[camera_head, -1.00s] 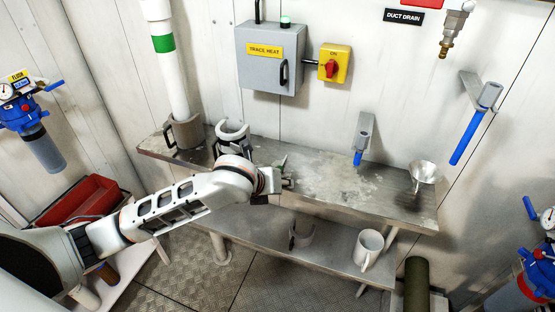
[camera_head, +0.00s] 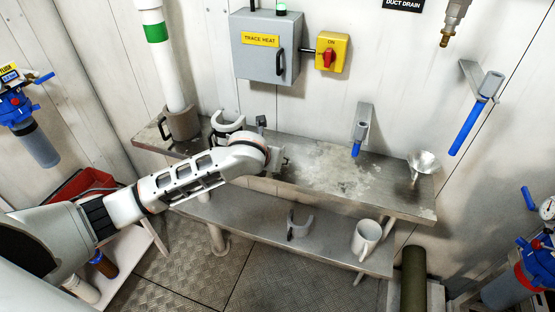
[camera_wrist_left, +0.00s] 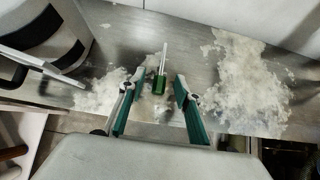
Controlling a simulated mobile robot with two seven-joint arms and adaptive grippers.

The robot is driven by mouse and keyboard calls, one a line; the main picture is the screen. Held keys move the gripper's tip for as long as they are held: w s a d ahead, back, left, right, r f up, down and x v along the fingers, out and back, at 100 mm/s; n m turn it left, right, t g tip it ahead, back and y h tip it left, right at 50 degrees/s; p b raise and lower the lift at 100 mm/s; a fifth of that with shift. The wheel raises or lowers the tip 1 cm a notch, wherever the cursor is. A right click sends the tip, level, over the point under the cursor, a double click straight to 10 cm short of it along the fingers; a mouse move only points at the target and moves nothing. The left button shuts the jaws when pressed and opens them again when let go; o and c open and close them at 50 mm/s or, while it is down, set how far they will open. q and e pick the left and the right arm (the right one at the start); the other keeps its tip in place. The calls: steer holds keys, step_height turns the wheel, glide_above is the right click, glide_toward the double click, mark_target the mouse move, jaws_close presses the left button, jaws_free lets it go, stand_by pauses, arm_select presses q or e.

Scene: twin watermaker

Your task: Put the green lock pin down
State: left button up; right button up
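My right gripper is in neither view.
A white mug (camera_head: 366,238) and a grey clip (camera_head: 300,224) are on the lower shelf. The bench's middle is clear.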

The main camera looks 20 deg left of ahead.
arm_select(q)
jaws_close()
stand_by(0.3)
